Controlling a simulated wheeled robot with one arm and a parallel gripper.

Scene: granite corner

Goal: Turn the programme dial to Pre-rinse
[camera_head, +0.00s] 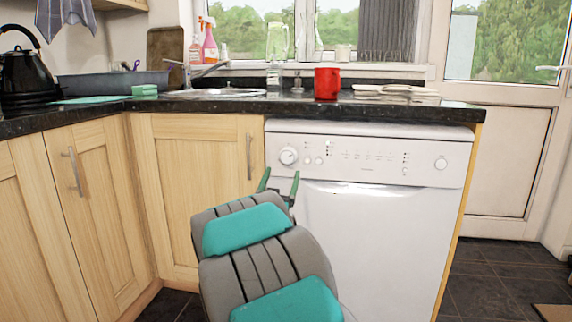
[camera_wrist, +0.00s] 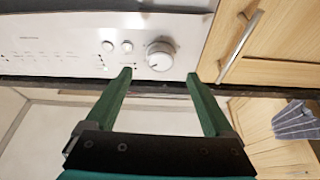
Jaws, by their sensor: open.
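The programme dial (camera_head: 288,156) is a round white knob at the left end of the control panel on the white dishwasher (camera_head: 385,240). In the wrist view the dial (camera_wrist: 160,55) shows just beyond my fingertips, roughly centred across the gap between them. My gripper (camera_head: 281,173) has two green fingers, spread open with nothing between them; it also shows in the wrist view (camera_wrist: 159,74). In the head view the fingertips are just below the dial. I see no contact with the dial. The Pre-rinse label and the dial's setting are too small to read.
Two small round buttons (camera_wrist: 117,46) are beside the dial. A wooden cupboard door with a metal handle (camera_head: 249,157) adjoins the dishwasher on the left. The dark worktop (camera_head: 220,104) overhangs the panel and bears a red mug (camera_head: 327,83). Floor is free at right.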

